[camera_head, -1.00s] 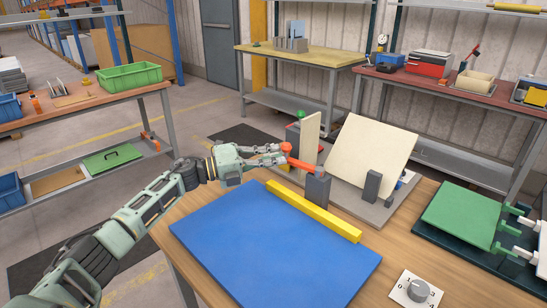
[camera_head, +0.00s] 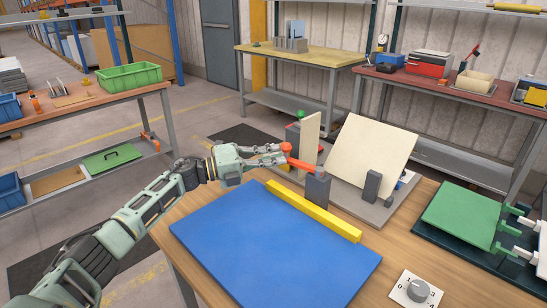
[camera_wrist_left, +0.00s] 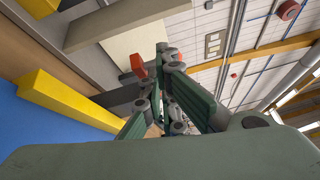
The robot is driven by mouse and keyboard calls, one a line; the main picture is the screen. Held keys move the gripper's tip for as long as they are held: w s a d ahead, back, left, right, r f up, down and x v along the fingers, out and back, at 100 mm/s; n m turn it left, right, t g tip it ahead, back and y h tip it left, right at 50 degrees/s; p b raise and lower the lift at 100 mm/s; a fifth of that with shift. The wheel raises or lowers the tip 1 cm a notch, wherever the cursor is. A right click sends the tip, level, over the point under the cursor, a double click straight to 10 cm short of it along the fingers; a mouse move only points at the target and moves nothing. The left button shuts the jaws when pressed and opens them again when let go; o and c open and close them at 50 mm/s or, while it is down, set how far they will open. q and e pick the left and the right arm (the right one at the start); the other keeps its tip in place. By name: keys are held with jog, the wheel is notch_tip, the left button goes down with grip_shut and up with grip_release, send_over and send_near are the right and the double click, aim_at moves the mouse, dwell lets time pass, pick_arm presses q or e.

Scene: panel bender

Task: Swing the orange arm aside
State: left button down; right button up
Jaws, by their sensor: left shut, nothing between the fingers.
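The orange arm (camera_head: 300,164) is a short bar reaching from the top of a dark grey post (camera_head: 317,187) toward the back left, with a round knob at its far end. My left gripper (camera_head: 284,154) is at that knob end. Its fingers are shut with nothing between them, and they look close to or touching the arm; I cannot tell which. In the left wrist view an orange-red piece (camera_wrist_left: 138,66) shows just left of the fingertips (camera_wrist_left: 161,52). My right gripper is in neither view.
A blue sheet (camera_head: 270,245) lies on the wooden table with a yellow bar (camera_head: 312,211) along its back edge. A cream panel (camera_head: 368,155) leans behind the post, beside a narrow upright board (camera_head: 309,140). A dial (camera_head: 418,290) and green panel (camera_head: 466,215) are at right.

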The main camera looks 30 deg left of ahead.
pick_arm(q)
jog(key=v, duration=1.2)
dwell(0.3)
